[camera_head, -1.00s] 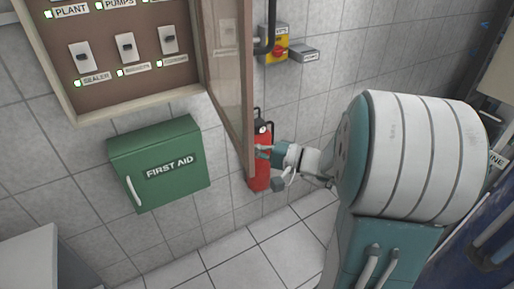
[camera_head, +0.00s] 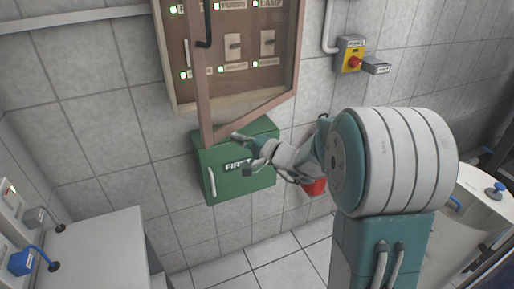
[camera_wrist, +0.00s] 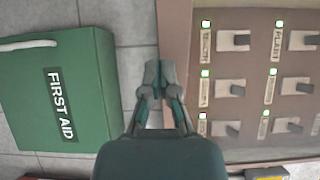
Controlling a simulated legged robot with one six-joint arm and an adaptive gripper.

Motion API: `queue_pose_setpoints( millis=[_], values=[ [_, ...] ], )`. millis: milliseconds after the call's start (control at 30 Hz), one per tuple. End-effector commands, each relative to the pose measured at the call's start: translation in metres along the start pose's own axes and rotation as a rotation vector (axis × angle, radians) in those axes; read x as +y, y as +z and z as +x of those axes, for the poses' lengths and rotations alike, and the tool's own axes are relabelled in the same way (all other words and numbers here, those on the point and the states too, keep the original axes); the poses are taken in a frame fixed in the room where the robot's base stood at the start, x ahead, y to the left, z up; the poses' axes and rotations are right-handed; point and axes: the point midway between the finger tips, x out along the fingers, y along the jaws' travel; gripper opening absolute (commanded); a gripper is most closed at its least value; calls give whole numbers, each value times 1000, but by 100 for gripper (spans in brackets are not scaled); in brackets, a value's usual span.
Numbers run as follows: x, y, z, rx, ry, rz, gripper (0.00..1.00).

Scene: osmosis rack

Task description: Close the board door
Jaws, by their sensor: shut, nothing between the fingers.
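The board door (camera_head: 201,75) is a brown-framed glass panel hinged on the right of the wall-mounted board (camera_head: 167,85). It stands partly open, its free edge out in front of the board's switches. A black handle (camera_head: 206,25) shows near that edge. My gripper (camera_head: 238,136) is shut and empty, at the door's lower corner; I cannot tell if it touches the frame. In the wrist view my gripper (camera_wrist: 160,76) points at the brown frame strip (camera_wrist: 175,35), with the switches to its right.
A green first aid box (camera_head: 235,180) hangs below the board, close behind my gripper. A red extinguisher (camera_head: 314,187) is partly hidden by my arm. A yellow switch box (camera_head: 349,55) is on the wall at right. A grey cabinet (camera_head: 95,250) stands at lower left.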

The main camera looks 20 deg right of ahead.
Motion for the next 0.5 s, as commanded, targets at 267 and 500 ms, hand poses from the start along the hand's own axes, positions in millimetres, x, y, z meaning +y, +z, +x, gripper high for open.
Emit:
queue_pose_setpoints(
  millis=[267, 500],
  values=[
    [1, -2, 86, -4, 4, -6, 0],
    [0, -18, 133, 20, 3, -5, 0]
  ],
)
